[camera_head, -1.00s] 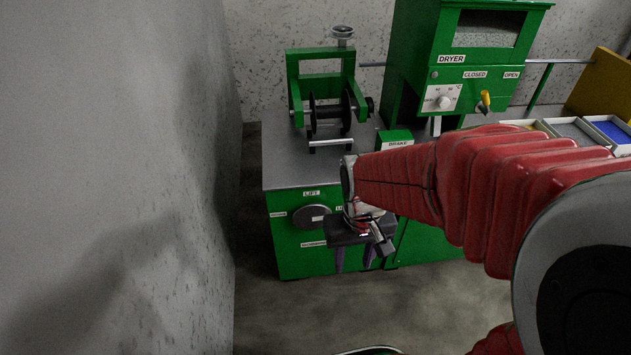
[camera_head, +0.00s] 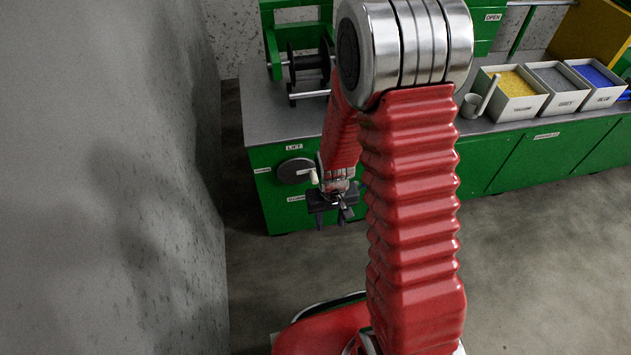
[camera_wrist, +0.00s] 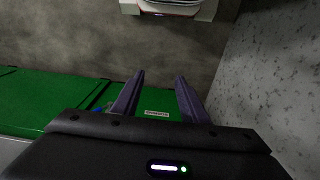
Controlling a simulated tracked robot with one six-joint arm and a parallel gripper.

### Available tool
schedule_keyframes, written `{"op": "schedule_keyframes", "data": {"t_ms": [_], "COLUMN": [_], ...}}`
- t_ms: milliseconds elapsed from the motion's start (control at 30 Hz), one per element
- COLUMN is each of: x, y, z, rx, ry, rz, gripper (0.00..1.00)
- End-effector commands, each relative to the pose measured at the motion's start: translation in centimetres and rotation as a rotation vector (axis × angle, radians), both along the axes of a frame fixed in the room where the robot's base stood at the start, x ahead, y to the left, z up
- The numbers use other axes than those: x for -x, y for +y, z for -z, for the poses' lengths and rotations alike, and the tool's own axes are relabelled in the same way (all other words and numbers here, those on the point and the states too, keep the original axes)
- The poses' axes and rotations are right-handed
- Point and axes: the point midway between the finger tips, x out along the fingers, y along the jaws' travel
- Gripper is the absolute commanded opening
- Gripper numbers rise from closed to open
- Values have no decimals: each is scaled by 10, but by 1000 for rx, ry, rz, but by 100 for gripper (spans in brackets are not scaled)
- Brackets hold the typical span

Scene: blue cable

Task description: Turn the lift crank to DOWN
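The lift crank (camera_head: 294,172) is a dark round disc on the green cabinet front, below the LIFT label (camera_head: 294,147). A pale handle (camera_head: 314,176) shows at its right side, close to my wrist. Small labels sit left of and below the disc; their text is too small to read surely. My gripper (camera_head: 331,222) is right of and below the disc, fingers pointing down, apart from the disc. In the wrist view its two dark fingers (camera_wrist: 160,82) are spread with nothing between them. The crank is not seen in the wrist view.
A grey wall (camera_head: 150,180) stands close on the left. A black spool (camera_head: 309,66) in a green frame is on the bench top (camera_head: 268,118). Boxes with yellow (camera_head: 515,92), grey and blue contents stand at the right. The floor (camera_head: 540,270) before the cabinets is clear.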

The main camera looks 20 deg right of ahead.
Motion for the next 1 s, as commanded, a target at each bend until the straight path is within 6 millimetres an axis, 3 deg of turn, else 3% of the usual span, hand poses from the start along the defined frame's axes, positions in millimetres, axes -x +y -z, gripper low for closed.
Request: {"op": "schedule_keyframes", "data": {"t_ms": [500,1000], "x": [-25,-36], "y": [-7,-11], "z": [122,230], "rx": [3,8], "ry": [-108,-298], "rz": [20,43], "gripper": [40,40]}}
